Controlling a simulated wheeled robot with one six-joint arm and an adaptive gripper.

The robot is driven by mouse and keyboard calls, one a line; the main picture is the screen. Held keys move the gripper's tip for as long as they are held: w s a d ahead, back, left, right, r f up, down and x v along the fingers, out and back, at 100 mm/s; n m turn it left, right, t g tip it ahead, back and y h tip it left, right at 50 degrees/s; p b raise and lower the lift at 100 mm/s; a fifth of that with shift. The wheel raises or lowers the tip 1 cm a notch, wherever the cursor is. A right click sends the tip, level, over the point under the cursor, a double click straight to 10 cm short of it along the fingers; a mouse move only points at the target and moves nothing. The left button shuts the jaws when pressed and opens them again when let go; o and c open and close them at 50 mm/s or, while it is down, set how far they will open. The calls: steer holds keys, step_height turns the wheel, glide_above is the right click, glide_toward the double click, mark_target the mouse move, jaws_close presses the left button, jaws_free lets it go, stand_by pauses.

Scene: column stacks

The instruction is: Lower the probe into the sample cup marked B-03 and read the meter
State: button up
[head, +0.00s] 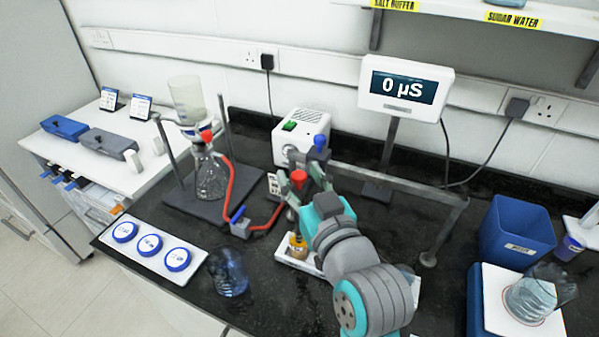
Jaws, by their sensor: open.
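The meter (404,87) stands at the back and its screen reads 0 µS. My gripper (303,197) is open at the end of my teal and grey arm, close to a red-capped part at the middle stand. My wrist hides much of it, and I cannot tell whether it touches anything. Three round, blue-rimmed pieces (150,245) sit on a white tray (193,270) at the left; their marks are too small to read. A small cup with a blue label (568,248) stands at the far right, its mark unreadable. I cannot make out the probe or a B-03 mark.
A stand with a flask (211,176) and red tube (246,187) is left of centre. A clear beaker (229,273) stands near the front edge.

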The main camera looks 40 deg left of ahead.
mark_target(303, 195)
jaws_close()
steer(key=shift+f, duration=1.55)
jaws_free()
steer(key=v, duration=1.2)
